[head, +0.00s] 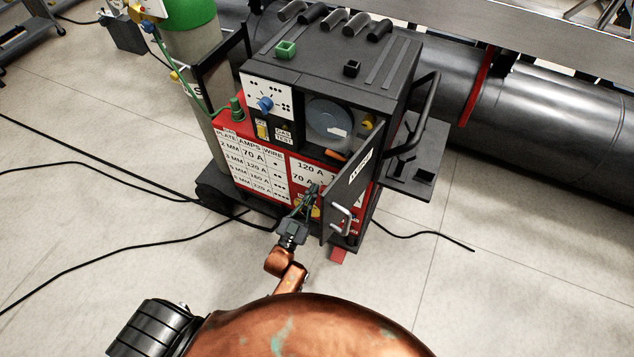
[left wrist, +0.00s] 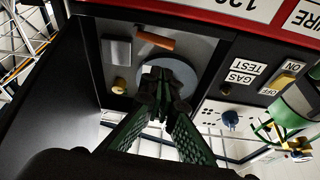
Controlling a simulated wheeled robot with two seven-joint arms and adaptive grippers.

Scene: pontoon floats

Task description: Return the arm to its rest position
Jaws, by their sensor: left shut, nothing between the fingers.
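My left gripper (head: 311,191) is shut and empty, low in front of the red front panel of the welding machine, close to the left of its open door (head: 350,185). In the left wrist view, the gripper (left wrist: 163,75) shows its closed fingertips in front of the grey spool (left wrist: 182,72) in the machine's open compartment; I cannot tell the gap between them. My copper-coloured arm comes up from the bottom of the head view. My right gripper is not in view.
The welding machine (head: 300,75) has a side handle (head: 425,115) and a side shelf (head: 425,160). A gas cylinder (head: 190,45) stands at its left. A large pipe (head: 540,120) lies behind. Black cables (head: 110,175) cross the floor. The floor at right front is mostly clear.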

